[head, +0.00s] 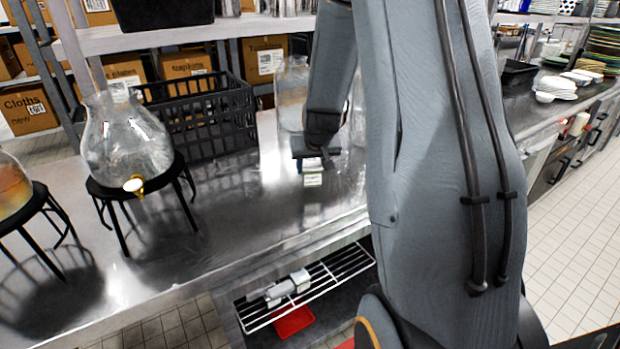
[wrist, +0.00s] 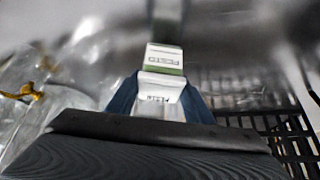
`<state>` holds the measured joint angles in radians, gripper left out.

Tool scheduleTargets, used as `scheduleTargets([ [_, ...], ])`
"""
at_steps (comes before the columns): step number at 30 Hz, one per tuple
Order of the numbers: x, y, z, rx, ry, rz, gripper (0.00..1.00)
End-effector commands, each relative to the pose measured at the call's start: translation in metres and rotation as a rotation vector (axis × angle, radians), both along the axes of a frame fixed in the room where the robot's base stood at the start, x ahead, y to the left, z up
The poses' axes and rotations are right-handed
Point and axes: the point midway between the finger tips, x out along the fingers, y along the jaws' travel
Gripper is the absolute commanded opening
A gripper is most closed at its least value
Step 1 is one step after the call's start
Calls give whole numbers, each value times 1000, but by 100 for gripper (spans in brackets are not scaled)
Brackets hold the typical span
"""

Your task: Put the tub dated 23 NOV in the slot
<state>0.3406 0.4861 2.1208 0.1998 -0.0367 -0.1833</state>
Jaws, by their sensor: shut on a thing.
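My gripper (wrist: 160,100) is shut on a small pale tub (wrist: 161,88), its blue-grey fingers on either side in the wrist view. The tub's date cannot be read. Just beyond it is a pale face with a green edge and lettering like PESTO (wrist: 164,56); I cannot tell whether this is part of the tub, another tub or a reflection. In the head view my gripper (head: 312,155) points down over the steel counter, with the small white and green tub (head: 313,169) below it. I cannot make out a clear slot.
The steel counter (head: 230,235) holds a glass dispenser (head: 125,140) on a black stand at left and a black crate (head: 200,115) behind. A clear glass vessel (head: 290,95) stands close behind my gripper. Below the counter, a wire rack (head: 335,270) holds small pale items (head: 285,288).

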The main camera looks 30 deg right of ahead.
Motion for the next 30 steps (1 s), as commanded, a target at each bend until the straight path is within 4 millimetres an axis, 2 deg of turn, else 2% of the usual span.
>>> scheduleTargets([
  [1,1,0,-11,-1,0,0,15],
  [6,1,0,-23,0,0,0,15],
  [20,1,0,-26,0,0,0,15],
  [21,1,0,-27,0,0,0,48],
  [24,0,0,-26,0,0,0,65],
  [30,0,0,-26,0,0,0,65],
])
